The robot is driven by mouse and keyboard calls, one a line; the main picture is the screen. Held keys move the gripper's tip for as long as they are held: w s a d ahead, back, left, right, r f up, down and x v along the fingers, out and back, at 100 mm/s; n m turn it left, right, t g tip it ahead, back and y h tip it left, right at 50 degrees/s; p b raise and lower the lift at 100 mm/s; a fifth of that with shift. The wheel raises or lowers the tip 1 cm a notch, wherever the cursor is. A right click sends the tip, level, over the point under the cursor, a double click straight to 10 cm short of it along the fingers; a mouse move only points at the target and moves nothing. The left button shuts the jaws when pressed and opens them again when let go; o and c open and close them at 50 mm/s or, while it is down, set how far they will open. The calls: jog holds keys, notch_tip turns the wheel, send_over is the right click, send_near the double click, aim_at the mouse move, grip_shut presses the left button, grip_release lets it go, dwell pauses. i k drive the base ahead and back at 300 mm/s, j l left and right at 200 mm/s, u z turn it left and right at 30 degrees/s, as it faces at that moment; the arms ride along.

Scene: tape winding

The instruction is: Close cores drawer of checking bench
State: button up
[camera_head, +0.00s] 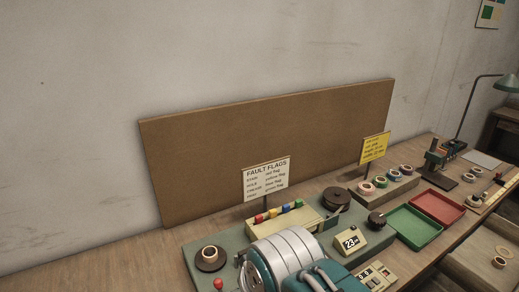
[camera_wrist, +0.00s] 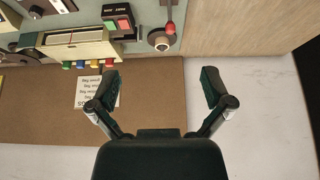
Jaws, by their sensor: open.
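A light wooden drawer (camera_head: 468,262) shows at the lower right of the head view, pulled out at the front of the bench. A cream ring-shaped core (camera_head: 499,262) lies in it. The frame edge cuts the drawer off, so its front and handle are out of sight. My gripper (camera_wrist: 158,82) is open and empty in the wrist view, its two dark fingers wide apart over the brown board (camera_wrist: 60,130) and pale wall. The drawer is not in the wrist view, and I cannot tell the distance to it.
Green (camera_head: 413,226) and red (camera_head: 437,206) trays, tape rolls (camera_head: 381,181) and a counter (camera_head: 351,240) crowd the bench. A fault flags sign (camera_head: 266,178) stands left of a yellow sign (camera_head: 374,147). A green lamp (camera_head: 506,83) is at the far right.

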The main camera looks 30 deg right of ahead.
aim_at(468, 264)
jog(key=k+z, duration=0.1)
jog(key=k, duration=0.55)
jog(key=l+z, duration=0.1)
jog(key=z, duration=1.3)
jog(key=l+z, duration=0.15)
jog(key=l, duration=0.35)
jog(key=i+l+z, duration=0.1)
jog(key=l, duration=0.35)
jog(key=l+z, duration=0.15)
jog(key=l, duration=0.35)
jog(key=i+l+z, duration=0.1)
jog(key=l, duration=0.35)
jog(key=i+l+u, duration=0.2)
jog(key=i, duration=0.3)
